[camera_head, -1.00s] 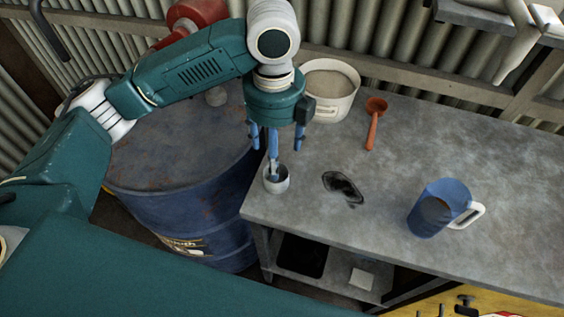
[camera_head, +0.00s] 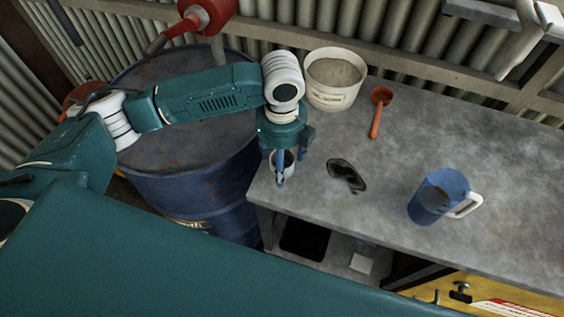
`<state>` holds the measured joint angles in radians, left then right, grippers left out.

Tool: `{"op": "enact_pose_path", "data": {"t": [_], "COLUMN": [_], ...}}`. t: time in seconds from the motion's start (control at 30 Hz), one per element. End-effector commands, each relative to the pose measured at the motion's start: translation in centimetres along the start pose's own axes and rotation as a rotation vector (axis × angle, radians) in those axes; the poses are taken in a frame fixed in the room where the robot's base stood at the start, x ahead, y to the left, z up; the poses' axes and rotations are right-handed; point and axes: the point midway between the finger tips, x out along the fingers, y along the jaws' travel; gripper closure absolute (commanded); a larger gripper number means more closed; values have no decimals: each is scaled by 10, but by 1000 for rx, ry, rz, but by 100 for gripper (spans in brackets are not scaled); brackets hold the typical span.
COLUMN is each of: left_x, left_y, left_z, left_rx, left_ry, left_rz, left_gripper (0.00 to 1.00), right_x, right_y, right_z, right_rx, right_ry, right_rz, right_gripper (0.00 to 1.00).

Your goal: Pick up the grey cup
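The small grey cup (camera_head: 289,168) stands upright on the left end of the grey workbench (camera_head: 420,130), near its front left corner. My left gripper (camera_head: 281,172) points down right over the cup. My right gripper is not in view.
A white bucket (camera_head: 334,97) stands behind the gripper, with a red-orange scoop (camera_head: 376,120) to its right. A blue drum (camera_head: 180,190) stands left of the bench.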

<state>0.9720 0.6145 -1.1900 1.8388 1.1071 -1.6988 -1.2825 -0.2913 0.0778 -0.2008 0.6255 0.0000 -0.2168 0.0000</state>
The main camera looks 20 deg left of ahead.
Motion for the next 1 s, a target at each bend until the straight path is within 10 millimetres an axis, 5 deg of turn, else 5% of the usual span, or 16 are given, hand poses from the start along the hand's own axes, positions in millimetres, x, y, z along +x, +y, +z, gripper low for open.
{"op": "enact_pose_path", "data": {"t": [0.1,0.33,0.77,1.0], "left_x": [0,0,-3,-28], "left_y": [0,0,-1,-2], "left_z": [0,0,0,0], "left_rx": [0,0,0,1], "left_ry": [0,0,0,-1], "left_rz": [0,0,-2,-5], "left_gripper": [33,79,80,80], "right_x": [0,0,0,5], "right_y": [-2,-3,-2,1], "right_z": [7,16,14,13], "right_rx": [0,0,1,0], "right_ry": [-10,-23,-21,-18], "right_rz": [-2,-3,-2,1], "right_gripper": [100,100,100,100]}}
